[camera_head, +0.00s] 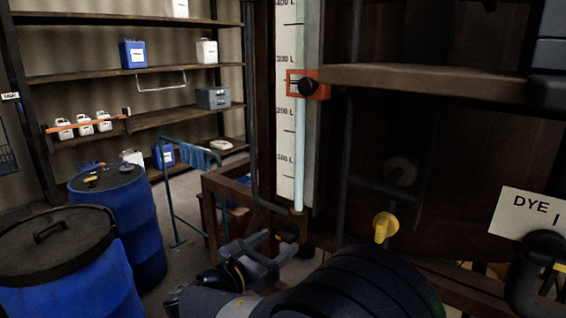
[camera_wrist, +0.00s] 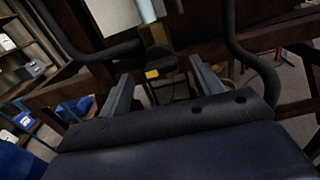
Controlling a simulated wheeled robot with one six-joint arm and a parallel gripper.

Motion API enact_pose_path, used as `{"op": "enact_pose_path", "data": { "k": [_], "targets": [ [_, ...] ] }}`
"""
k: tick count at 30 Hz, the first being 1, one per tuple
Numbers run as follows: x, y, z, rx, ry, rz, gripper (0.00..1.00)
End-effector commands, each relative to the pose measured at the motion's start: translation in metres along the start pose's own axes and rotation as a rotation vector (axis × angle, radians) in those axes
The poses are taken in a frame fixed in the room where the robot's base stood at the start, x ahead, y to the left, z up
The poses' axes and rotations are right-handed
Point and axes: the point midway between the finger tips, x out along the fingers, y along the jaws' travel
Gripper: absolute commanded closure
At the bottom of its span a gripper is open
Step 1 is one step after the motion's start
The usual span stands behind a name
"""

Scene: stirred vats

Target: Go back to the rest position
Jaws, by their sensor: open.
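My gripper (camera_head: 272,250) is in the lower middle of the head view, in front of the vat's wooden frame. Its two fingers are apart and nothing shows between them. In the wrist view my gripper (camera_wrist: 160,85) also has its fingers spread and empty. Beyond them stands the brass fitting (camera_wrist: 156,55) at the foot of the sight tube, with a small yellow part. In the head view the sight tube (camera_head: 302,120) runs up beside a white litre scale (camera_head: 286,150) with an orange-red slider (camera_head: 307,84) on it.
Blue barrels (camera_head: 146,225) stand at the left. Shelves (camera_head: 140,70) with jugs are behind them. A teal rack with blue cloths (camera_head: 188,155) stands between. A yellow knob (camera_head: 385,225) and a DYE sign (camera_head: 530,213) are at the right. Wooden beams lie close around my gripper.

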Motion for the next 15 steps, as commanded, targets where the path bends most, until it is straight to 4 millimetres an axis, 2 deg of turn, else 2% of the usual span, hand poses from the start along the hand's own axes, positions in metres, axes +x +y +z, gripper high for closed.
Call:
{"op": "enact_pose_path", "data": {
  "k": [1, 6, 15],
  "targets": [
    [0.011, -0.001, 0.001, -0.001, 0.0, -0.006, 0.38],
    [0.041, -0.001, 0.001, -0.002, -0.001, -0.004, 0.38],
    [0.038, 0.001, 0.001, -0.143, 0.0, 0.0, 0.38]
  ]
}}
